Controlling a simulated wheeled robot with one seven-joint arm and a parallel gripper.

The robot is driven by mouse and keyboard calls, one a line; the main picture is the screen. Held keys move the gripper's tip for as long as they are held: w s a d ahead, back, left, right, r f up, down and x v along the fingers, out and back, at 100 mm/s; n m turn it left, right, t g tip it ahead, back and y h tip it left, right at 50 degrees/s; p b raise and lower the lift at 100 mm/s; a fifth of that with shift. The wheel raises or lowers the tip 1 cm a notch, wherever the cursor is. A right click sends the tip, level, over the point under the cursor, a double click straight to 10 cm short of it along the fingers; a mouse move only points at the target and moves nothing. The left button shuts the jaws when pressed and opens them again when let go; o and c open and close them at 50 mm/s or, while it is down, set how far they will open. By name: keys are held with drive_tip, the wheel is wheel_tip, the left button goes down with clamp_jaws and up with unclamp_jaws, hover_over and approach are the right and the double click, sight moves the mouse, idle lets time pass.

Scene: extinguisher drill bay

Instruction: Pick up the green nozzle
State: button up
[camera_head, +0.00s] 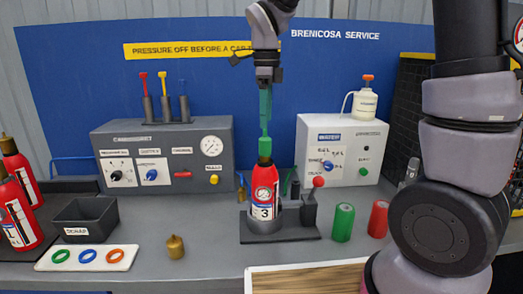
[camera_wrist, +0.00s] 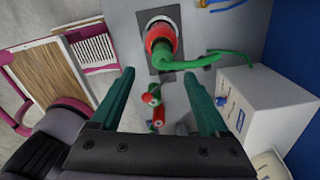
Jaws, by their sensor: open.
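The green nozzle piece (camera_head: 265,147) sits at the top of a red extinguisher (camera_head: 264,192) marked 3, upright in a dark stand. In the wrist view, green (camera_wrist: 178,64) curves off the extinguisher's red top (camera_wrist: 160,37) toward the right; I cannot tell nozzle from hose there. My gripper (camera_head: 265,132) points down directly above the extinguisher, its teal fingers lined up with the green piece. In the wrist view my gripper (camera_wrist: 159,75) is open and empty, with the extinguisher beyond its fingertips near the top edge. Whether the fingers touch the nozzle is unclear.
A green cylinder (camera_head: 342,222) and a red cylinder (camera_head: 378,219) stand right of the stand (camera_head: 300,234). A white box (camera_head: 342,130) and a grey gauge panel (camera_head: 165,155) stand behind. A black bin (camera_head: 85,217) is left. A wooden tray (camera_head: 305,280) is in front.

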sight(265, 137)
drive_tip(key=f, duration=0.9)
drive_tip(key=shift+w+a, duration=0.1)
drive_tip(key=shift+w, duration=0.15)
drive_tip(key=shift+r, duration=0.1)
clamp_jaws()
